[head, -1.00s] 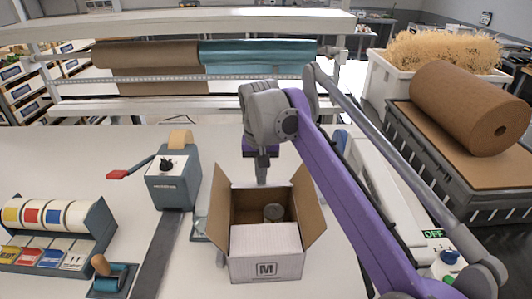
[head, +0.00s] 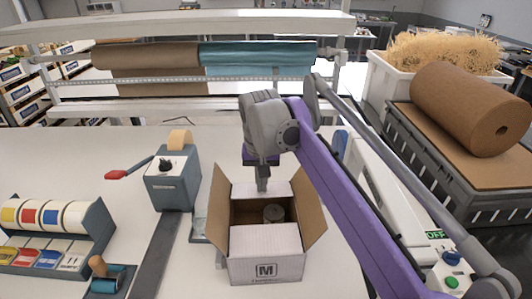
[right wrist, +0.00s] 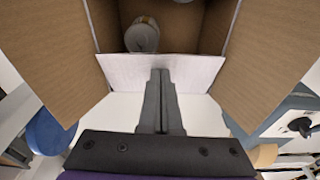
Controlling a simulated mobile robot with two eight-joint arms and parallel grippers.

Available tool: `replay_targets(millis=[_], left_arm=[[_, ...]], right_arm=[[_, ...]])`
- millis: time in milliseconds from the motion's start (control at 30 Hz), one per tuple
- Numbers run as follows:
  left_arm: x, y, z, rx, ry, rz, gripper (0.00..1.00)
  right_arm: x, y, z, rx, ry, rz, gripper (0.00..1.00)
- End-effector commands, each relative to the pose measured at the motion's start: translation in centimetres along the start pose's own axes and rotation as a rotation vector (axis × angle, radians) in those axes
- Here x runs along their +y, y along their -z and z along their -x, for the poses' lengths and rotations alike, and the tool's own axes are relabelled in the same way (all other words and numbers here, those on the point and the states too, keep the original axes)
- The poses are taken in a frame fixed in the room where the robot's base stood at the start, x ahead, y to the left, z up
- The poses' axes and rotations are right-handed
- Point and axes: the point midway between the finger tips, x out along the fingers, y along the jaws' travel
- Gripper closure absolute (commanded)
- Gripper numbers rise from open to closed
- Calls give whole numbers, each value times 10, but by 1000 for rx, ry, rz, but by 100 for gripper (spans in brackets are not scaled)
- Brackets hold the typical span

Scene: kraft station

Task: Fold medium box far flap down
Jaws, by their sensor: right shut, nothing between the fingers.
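The medium box (head: 266,268) stands open on the table, its white front marked M. Its far flap (head: 276,189) shows its white outer face and leans inward over the far part of the opening; it also shows in the right wrist view (right wrist: 195,70). My right gripper (head: 263,186) is shut and empty, its fingertips at the flap's outer face (right wrist: 160,74). The near flap (head: 265,238) lies inward over the near part. The left side flap (head: 220,200) and right side flap (head: 309,205) stand open. A can (head: 274,212) is inside. My left gripper is out of view.
A tape dispenser (head: 172,180) and a long grey bar (head: 159,250) are left of the box. A label dispenser (head: 55,235) stands farther left. A control panel with a green button (head: 452,282) is at the right. Paper rolls (head: 150,58) hang behind.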

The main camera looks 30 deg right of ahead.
Motion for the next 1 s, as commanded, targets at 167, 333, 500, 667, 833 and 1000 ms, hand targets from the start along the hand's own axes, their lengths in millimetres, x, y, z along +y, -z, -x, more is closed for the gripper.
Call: replay_targets(millis=[167, 333, 500, 667, 833, 1000], left_arm=[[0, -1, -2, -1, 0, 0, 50], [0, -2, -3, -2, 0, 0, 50], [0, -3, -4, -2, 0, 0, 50], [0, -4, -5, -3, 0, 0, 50], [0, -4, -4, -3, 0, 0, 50], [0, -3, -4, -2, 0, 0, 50]], right_arm=[[0, 0, -3, 0, 0, 0, 100], [0, -1, -6, 0, 0, 0, 100], [0, -1, -8, 0, 0, 0, 100], [0, -2, -10, 0, 0, 0, 100], [0, -2, -10, 0, 0, 0, 100], [0, -1, -9, 0, 0, 0, 100]])
